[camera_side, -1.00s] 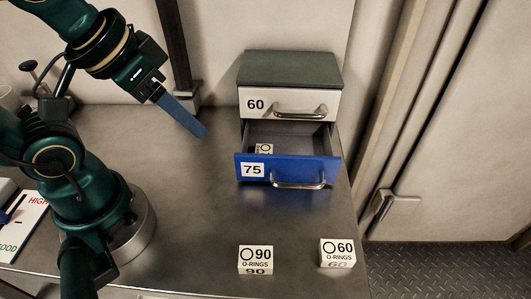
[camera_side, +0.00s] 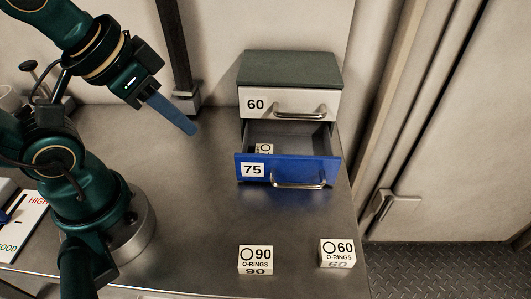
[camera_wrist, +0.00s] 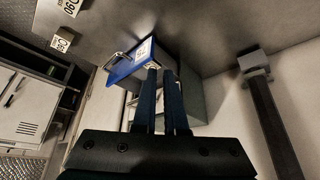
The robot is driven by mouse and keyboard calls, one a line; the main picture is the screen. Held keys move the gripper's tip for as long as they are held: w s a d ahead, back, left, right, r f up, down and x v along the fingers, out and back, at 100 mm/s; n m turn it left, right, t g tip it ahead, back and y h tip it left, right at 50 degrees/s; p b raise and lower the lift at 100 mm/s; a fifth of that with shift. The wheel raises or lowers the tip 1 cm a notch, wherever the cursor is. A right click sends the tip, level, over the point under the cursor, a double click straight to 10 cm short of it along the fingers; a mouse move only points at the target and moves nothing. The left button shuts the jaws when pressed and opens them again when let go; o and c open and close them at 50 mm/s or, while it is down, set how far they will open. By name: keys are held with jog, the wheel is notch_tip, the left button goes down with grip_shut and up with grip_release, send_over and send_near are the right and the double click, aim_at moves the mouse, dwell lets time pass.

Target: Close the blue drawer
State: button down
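The blue drawer (camera_side: 286,161), labelled 75, is pulled out of the small cabinet (camera_side: 291,68). A white box with a ring mark (camera_side: 264,148) lies inside it, partly hidden by the drawer front. In the wrist view the blue drawer front (camera_wrist: 127,63) is beyond my fingers, and its handle sticks out to the left. My gripper (camera_side: 190,129) hangs to the left of the cabinet, apart from the drawer. The wrist view shows a narrow gap between the fingertips of my gripper (camera_wrist: 161,69), with nothing held.
The white drawer labelled 60 (camera_side: 270,104) above is shut. A 90 O-rings box (camera_side: 256,254) and a 60 O-rings box (camera_side: 338,248) stand near the table's front edge. A dark post (camera_side: 172,45) rises behind my gripper. The table between my arm and the cabinet is clear.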

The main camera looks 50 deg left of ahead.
aim_at(302, 157)
jog(key=w+d+r+m+g+y, duration=0.1)
jog(key=w+d+r+m, duration=0.25)
jog(key=m, duration=0.55)
jog(key=w+d+r+m+g, duration=0.1)
jog(key=w+d+r+m, duration=0.25)
jog(key=m, duration=0.55)
jog(key=w+d+f+m, duration=0.2)
jog(key=d+f+m, duration=0.1)
jog(key=d+m, duration=0.3)
jog(key=s+d+f+m+g+y, duration=0.1)
jog(key=s+d+f+m, duration=0.2)
jog(key=d+f, duration=0.3)
jog(key=x, duration=0.9)
jog(key=shift+w+a+f, duration=0.1)
jog(key=shift+w+a, duration=0.05)
jog(key=shift+w, duration=0.1)
jog(key=shift+w+a+f, duration=0.25)
jog(key=shift+w+a, duration=0.8)
jog(key=shift+w, duration=0.15)
jog(key=shift+w+a, duration=0.25)
